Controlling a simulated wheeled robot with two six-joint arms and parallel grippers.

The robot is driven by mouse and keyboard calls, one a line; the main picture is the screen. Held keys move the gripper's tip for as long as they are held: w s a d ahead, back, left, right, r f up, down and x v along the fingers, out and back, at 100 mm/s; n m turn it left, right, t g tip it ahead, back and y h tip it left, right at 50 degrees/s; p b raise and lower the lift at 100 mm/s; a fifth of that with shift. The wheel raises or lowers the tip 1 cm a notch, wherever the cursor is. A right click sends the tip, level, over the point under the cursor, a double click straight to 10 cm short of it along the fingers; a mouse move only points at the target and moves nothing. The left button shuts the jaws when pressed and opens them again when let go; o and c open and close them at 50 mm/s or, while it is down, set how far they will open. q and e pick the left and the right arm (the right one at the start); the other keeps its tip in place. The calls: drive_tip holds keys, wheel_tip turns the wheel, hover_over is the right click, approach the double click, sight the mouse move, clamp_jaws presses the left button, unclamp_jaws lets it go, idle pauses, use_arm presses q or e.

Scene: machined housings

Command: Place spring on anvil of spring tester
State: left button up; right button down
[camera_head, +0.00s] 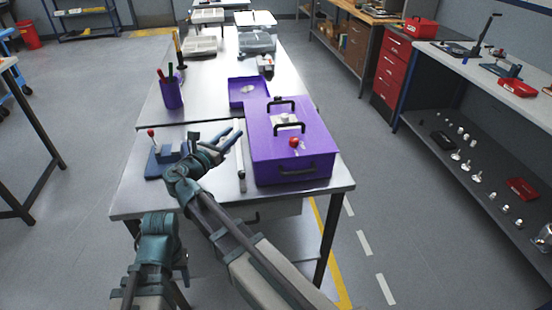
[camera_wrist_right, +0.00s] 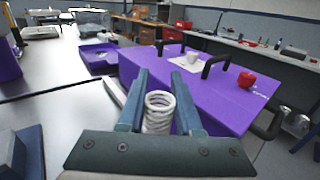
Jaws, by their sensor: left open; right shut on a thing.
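My right gripper (camera_head: 232,138) is over the near table, left of the purple box. In the right wrist view its fingers (camera_wrist_right: 158,95) are shut on a pale coil spring (camera_wrist_right: 158,112), held roughly upright. In the head view the spring is too small to make out. A blue device (camera_head: 165,155) with a red-knobbed lever stands at the table's left. The purple box (camera_head: 285,160) carries a pale round piece and another red knob. I cannot tell for sure which is the spring tester. My left gripper (camera_head: 183,264) is low, before the table's front edge; its fingers are unclear.
A pale bar (camera_head: 239,160) lies just left of the purple box. Two black handles stand up from the box. A purple tray (camera_head: 244,101) and a purple pen cup (camera_head: 172,93) stand farther back. Bare tabletop (camera_head: 130,190) shows at front left.

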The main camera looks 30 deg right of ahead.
drive_tip(key=b, duration=0.6)
hover_over(234, 171)
wheel_tip(234, 171, down, 7)
drive_tip(key=shift+r, duration=0.15)
wheel_tip(234, 171, down, 4)
drive_tip(key=b, duration=0.4)
drive_tip(key=shift+r, duration=0.15)
drive_tip(key=shift+f, duration=0.2)
drive_tip(key=c, duration=0.6)
unclamp_jaws()
drive_tip(key=shift+r, duration=0.3)
